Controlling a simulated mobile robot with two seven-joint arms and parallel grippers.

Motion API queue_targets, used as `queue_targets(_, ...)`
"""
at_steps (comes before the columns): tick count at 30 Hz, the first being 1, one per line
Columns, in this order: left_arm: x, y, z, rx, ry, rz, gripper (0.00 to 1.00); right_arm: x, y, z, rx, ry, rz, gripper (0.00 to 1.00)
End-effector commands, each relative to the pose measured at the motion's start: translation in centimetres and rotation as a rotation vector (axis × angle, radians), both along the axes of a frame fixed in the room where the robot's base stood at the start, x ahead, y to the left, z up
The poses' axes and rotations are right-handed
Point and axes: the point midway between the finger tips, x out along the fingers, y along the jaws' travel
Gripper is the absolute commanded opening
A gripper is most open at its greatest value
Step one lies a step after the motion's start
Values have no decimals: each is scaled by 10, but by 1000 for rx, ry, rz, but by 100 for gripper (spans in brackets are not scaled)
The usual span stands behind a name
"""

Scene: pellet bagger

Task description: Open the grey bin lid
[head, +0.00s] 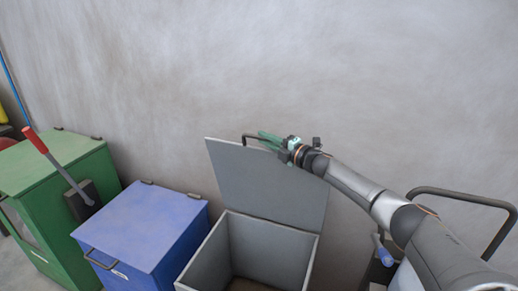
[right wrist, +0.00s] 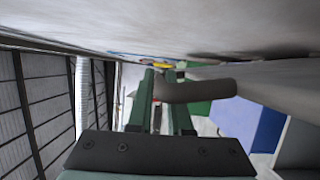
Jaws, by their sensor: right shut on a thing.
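The grey bin (head: 203,252) stands open in the lower middle of the head view, and part of its inside shows. Its grey lid (head: 265,190) is raised, tilted up at the back edge near the wall. A dark bar handle (head: 250,137) sits at the lid's upper edge. My right gripper (head: 266,137) is shut on this handle. In the right wrist view, the dark handle (right wrist: 205,90) lies across the green fingers of the gripper (right wrist: 162,90). My left gripper is in neither view.
A blue bin (head: 140,235) with a closed lid stands left of the grey bin. A plain grey wall (head: 300,70) rises close behind the raised lid.

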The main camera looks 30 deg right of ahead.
Motion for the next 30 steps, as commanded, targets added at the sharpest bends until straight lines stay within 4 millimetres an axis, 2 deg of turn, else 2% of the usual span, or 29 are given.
queue_targets(17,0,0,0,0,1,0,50,3,-6,3,-1,-2,3,0)
queue_targets(18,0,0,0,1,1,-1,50,3,-6,3,-1,-2,3,18)
queue_targets(24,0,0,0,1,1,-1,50,3,-6,3,-1,-1,3,41)
queue_targets(26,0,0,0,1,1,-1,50,3,-6,3,-1,-1,2,47)
queue_targets(30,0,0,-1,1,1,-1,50,3,-7,2,-1,0,2,47)
